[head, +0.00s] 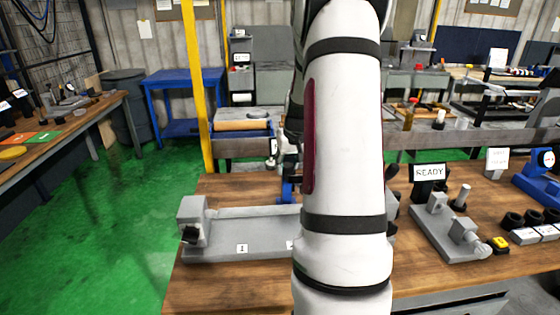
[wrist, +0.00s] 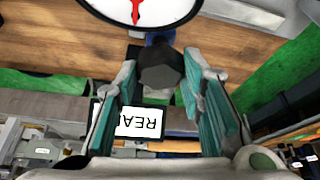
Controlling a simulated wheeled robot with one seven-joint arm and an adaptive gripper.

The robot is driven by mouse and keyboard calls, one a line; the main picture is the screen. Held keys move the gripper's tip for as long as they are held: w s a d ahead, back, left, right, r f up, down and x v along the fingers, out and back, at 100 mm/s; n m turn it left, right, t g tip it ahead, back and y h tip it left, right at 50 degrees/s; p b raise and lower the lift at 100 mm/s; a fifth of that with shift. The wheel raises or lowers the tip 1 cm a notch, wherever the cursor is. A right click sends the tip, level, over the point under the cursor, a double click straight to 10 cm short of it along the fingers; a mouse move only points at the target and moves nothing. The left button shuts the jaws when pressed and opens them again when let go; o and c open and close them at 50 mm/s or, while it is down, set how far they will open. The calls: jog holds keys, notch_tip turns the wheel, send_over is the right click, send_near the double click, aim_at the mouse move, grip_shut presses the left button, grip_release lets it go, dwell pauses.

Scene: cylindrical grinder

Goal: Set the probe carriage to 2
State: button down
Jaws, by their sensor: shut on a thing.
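In the wrist view, my gripper (wrist: 160,64) has its two teal-padded fingers on either side of a dark faceted knob (wrist: 162,76) and is shut on it. A blue part (wrist: 160,38) shows just beyond the knob, below a white dial with a red needle (wrist: 140,12). In the head view, a blue piece (head: 287,190), probably part of the probe carriage, shows at the back edge of a long grey bed (head: 255,222). A label "1" (head: 242,248) is on the bed's front; a second label is partly hidden. My arm hides the bed's right part and most of my gripper.
A READY sign (head: 429,172) stands behind a grey fixture (head: 450,232) right of my arm. Black cylinders (head: 513,220), a yellow piece (head: 499,243) and a blue dial stand (head: 540,180) are farther right.

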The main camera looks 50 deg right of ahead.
jog(key=c, duration=1.1)
grip_release()
jog(key=shift+o, duration=0.2)
jog(key=shift+r, duration=0.1)
jog(key=v, duration=1.2)
jog(key=shift+w+a, duration=0.1)
jog(key=shift+a, duration=0.05)
